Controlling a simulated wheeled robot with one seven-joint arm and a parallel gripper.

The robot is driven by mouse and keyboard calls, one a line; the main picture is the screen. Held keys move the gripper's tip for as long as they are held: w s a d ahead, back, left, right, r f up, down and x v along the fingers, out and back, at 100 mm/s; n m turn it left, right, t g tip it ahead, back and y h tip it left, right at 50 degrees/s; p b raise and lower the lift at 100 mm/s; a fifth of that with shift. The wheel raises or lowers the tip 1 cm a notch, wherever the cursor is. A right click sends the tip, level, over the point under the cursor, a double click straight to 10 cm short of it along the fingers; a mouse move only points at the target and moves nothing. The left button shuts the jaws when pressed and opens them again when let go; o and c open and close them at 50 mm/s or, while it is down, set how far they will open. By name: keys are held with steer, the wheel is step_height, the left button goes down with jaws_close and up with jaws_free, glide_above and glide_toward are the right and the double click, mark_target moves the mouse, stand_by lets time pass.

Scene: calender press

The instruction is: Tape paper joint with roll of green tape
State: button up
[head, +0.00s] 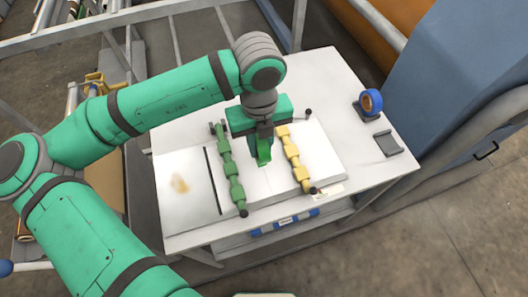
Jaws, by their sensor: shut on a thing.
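My gripper (263,150) is in the middle of the head view, above the white table (340,75). It is shut on a small green thing, which looks like the roll of green tape (264,153), seen mostly edge-on. White paper (255,190) lies on the table below it. The held roll appears between a green segmented bar (231,172) on the left and a yellow segmented bar (294,160) on the right, both lying across the paper. I cannot tell whether the roll touches the paper. The joint in the paper is not clearly visible.
A blue roll with an orange core (371,102) sits in a holder at the table's right. An empty grey holder (388,143) is beside it. A dark strip (212,180) and a brownish stain (180,183) are at left. A blue-grey machine (455,80) stands at right.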

steer(key=shift+w+a, duration=0.1)
steer(key=shift+w, duration=0.35)
steer(key=shift+f, duration=1.7)
steer(key=shift+f, duration=0.15)
steer(key=shift+f, duration=0.1)
steer(key=shift+s+f, duration=0.1)
steer(key=shift+s, duration=0.25)
steer(key=shift+s, duration=0.3)
steer(key=shift+d, duration=0.2)
